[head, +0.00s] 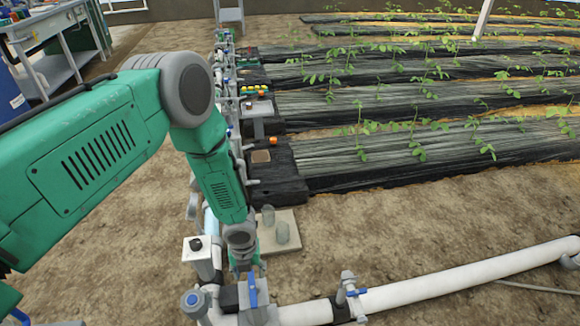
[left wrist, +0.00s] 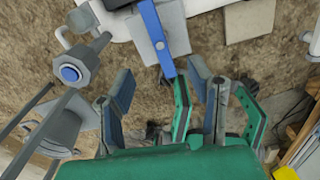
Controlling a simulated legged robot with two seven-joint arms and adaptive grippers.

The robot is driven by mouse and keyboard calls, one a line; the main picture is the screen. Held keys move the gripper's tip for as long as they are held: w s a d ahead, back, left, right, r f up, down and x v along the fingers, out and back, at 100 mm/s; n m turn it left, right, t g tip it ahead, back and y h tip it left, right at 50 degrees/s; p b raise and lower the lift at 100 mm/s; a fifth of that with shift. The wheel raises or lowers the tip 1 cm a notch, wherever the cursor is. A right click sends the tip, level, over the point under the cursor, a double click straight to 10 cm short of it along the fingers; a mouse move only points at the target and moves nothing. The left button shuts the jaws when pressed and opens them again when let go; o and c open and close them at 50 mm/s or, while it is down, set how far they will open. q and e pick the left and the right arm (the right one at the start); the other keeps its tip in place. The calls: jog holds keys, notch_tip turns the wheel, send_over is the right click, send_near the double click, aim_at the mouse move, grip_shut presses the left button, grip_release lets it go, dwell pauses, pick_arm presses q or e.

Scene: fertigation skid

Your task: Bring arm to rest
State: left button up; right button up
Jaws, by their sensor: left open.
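My left arm, green and grey, comes in from the left in the head view and reaches down to the pipework. My left gripper (head: 246,266) is at its lower end, just above a valve with a blue lever handle (head: 252,291). In the left wrist view, the spread fingers of the gripper (left wrist: 165,88) are open with nothing held between them. The blue handle (left wrist: 153,32) shows just beyond the fingers there; whether they touch it I cannot tell. My right gripper is in neither view.
A white pipe (head: 450,280) runs right from the valves, with another blue-handled valve (head: 350,292). A white box with a black knob (head: 197,255) stands left of the gripper. A pale slab (head: 276,240) lies behind. Bare soil (head: 400,225) is open to the right, before the planted beds (head: 420,150).

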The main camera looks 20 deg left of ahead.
pick_arm(q)
jog(key=s+d+r+n+h+p, duration=0.1)
jog(key=s+d+r+n+p, duration=0.1)
jog(key=s+r+n, duration=0.4)
jog(key=s+d+r+n+h+p, duration=0.1)
jog(key=s+d+n+p, duration=0.15)
jog(key=s+n, duration=0.65)
jog(key=s+a+r+n+y+p, duration=0.1)
jog(key=s+a+r+n, duration=0.3)
jog(key=n, duration=1)
jog(key=s+r+p, duration=0.1)
jog(key=s+r, duration=0.2)
jog(key=r, duration=0.1)
jog(key=shift+a+y+p, duration=0.3)
jog(key=shift+a+p, duration=0.1)
